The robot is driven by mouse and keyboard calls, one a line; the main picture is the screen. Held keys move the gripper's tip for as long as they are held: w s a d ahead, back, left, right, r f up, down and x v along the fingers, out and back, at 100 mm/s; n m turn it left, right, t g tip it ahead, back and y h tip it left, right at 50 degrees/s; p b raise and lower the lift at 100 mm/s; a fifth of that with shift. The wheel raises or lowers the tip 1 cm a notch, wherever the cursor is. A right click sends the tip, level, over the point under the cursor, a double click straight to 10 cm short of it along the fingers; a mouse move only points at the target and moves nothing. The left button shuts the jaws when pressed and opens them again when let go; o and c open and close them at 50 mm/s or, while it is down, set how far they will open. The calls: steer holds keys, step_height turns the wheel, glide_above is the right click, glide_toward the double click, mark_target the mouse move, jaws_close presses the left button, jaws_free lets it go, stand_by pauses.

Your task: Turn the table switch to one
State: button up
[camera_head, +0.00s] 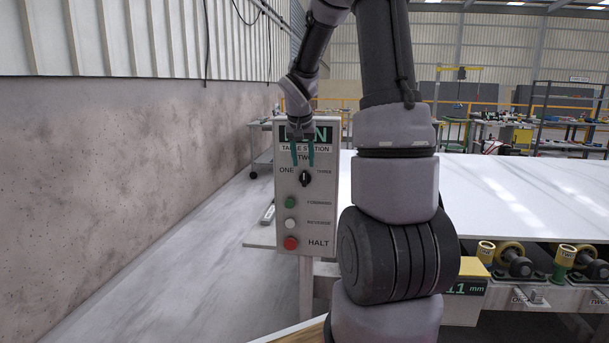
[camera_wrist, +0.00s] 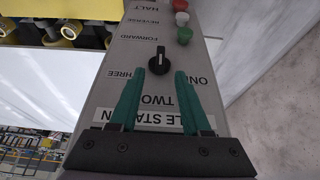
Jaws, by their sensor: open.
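The table switch, a black rotary knob (camera_head: 304,178), sits on the upper part of a grey control panel (camera_head: 321,226) on a post. "ONE" is at its left and "THREE" at its right in the head view. In the wrist view the panel is upside down; the knob (camera_wrist: 159,60) has a pale mark on it and stands roughly along the panel's length, toward neither ONE nor THREE. My gripper (camera_head: 302,165) has green fingers. It is open and empty, with its fingertips (camera_wrist: 157,74) on either side of the knob's near end; contact cannot be told.
Below the switch are a green button (camera_head: 290,202), a white button (camera_head: 290,223) and a red HALT button (camera_head: 290,243). A white slab (camera_head: 520,190) lies to the right. A concrete wall (camera_head: 120,170) is at the left, with clear floor (camera_head: 190,240) between.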

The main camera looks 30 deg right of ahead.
mark_target(304, 172)
steer(key=x, duration=0.6)
steer(key=shift+f, duration=0.1)
jaws_close()
